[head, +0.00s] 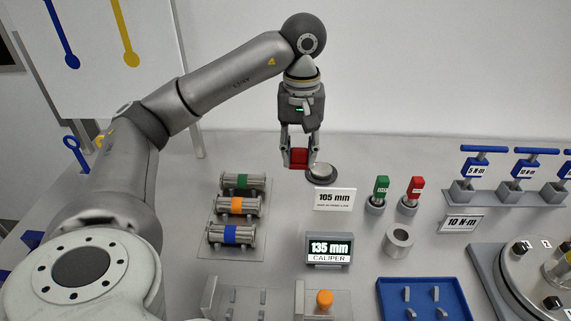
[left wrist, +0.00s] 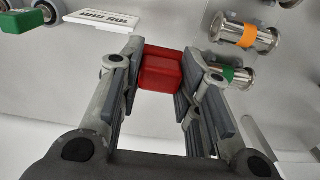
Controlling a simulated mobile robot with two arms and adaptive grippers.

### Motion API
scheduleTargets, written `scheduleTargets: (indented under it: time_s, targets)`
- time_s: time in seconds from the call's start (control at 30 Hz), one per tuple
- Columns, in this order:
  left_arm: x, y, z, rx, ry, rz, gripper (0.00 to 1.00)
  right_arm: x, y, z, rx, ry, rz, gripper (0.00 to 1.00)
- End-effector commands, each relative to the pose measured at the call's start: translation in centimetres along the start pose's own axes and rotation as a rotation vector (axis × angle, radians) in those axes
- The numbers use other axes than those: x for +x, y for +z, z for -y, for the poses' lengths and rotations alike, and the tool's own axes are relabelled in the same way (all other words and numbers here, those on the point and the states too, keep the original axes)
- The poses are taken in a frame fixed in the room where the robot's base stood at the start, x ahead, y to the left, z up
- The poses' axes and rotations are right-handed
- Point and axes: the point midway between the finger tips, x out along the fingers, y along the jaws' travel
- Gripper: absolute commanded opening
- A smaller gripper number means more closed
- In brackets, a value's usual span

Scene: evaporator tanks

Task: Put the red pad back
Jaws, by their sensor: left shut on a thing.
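The red pad (head: 299,158) is a small red block held between the fingers of my left gripper (head: 299,162). In the left wrist view the red pad (left wrist: 160,68) sits between the two fingertips of the left gripper (left wrist: 161,75), touching both. In the head view the gripper points down, just left of a round grey metal disc (head: 321,174) on the table and close to it. I cannot tell how high the pad is above the table. My right gripper is not in view.
Metal cylinders with green, orange and blue bands (head: 238,207) lie at the left. A 105 mm sign (head: 334,199), a caliper display (head: 328,249), green (head: 380,187) and red (head: 413,190) handled tools stand nearby. A blue tray (head: 424,315) is at the front.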

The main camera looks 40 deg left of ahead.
Motion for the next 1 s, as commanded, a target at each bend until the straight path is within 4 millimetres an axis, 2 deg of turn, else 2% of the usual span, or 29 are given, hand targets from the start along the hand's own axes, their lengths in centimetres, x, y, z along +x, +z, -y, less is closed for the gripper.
scheduleTargets:
  time_s: [0.43,0.6,0.87,1.0]
  targets:
    - [4.2,-8.7,2.4,-0.008,-0.003,0.007,0.12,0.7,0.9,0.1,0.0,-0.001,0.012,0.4]
    - [7.2,-11.1,3.1,-0.006,-0.004,0.006,0.12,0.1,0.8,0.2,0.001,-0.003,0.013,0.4]
    - [9.1,-12.7,3.4,-0.004,-0.002,0.002,0.12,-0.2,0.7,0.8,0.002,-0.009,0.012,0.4]
    - [10.8,-13.2,3.6,-0.003,-0.004,0.005,0.12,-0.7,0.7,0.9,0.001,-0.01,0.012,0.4]
